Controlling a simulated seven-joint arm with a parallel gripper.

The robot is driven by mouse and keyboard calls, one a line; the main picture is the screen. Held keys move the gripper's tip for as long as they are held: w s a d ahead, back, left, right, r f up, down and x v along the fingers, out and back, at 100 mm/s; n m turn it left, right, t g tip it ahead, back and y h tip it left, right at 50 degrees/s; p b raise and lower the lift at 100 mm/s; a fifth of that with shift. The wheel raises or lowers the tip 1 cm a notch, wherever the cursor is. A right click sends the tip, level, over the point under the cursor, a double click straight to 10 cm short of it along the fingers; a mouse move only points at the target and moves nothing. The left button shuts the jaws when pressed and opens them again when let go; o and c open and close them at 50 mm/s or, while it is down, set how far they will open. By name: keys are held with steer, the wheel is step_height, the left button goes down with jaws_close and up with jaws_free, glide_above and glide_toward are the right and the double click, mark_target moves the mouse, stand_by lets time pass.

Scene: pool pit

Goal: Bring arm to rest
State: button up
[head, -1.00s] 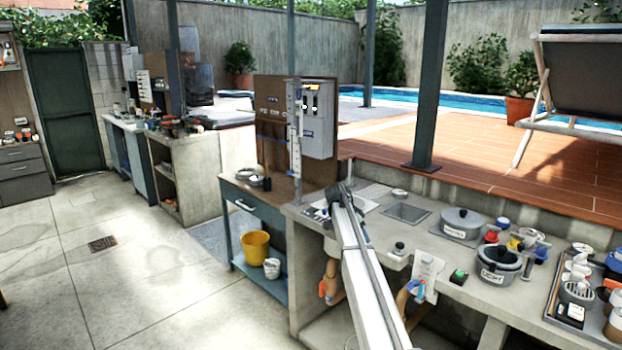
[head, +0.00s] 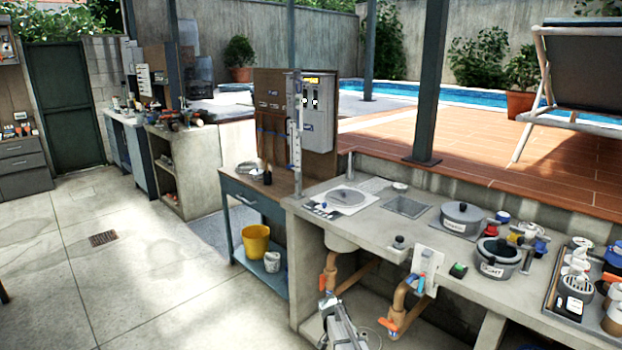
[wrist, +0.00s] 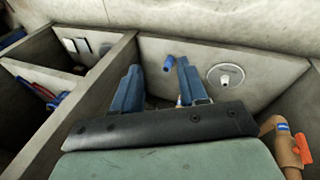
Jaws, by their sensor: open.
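My arm (head: 343,328) shows at the bottom of the head view, low in front of the concrete counter (head: 308,212). Its fingertips cannot be made out there. In the wrist view my gripper (wrist: 160,78) has two blue fingers spread apart, with nothing held between them. It faces a grey concrete wall with a blue fitting (wrist: 168,63) beyond the gap between the fingers and a white round fitting (wrist: 226,77) to the right. I cannot tell how near the fingers are to that wall.
Brown pipes with orange handles (head: 388,325) run under the counter close to my arm. Pots (head: 497,257) and a tray (head: 552,297) of small items stand on the counter. A yellow bucket (head: 256,241) sits on a shelf to the left. The paved floor (head: 160,270) is open.

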steer(key=s+d+f+n+g+y, duration=0.1)
steer(key=s+d+f+n+g, duration=0.1)
steer(key=s+f, duration=0.8)
steer(key=s+d+f+n+g+y, duration=0.15)
steer(key=s+f, duration=0.25)
steer(key=s, duration=1.2)
steer(key=s+f+n+g+y, duration=0.1)
steer(key=s+f+n+g, duration=0.1)
steer(key=s, duration=2.4)
steer(key=shift+s+d+n+y, duration=0.25)
steer(key=shift+n+y, duration=0.1)
steer(key=shift+n, duration=0.3)
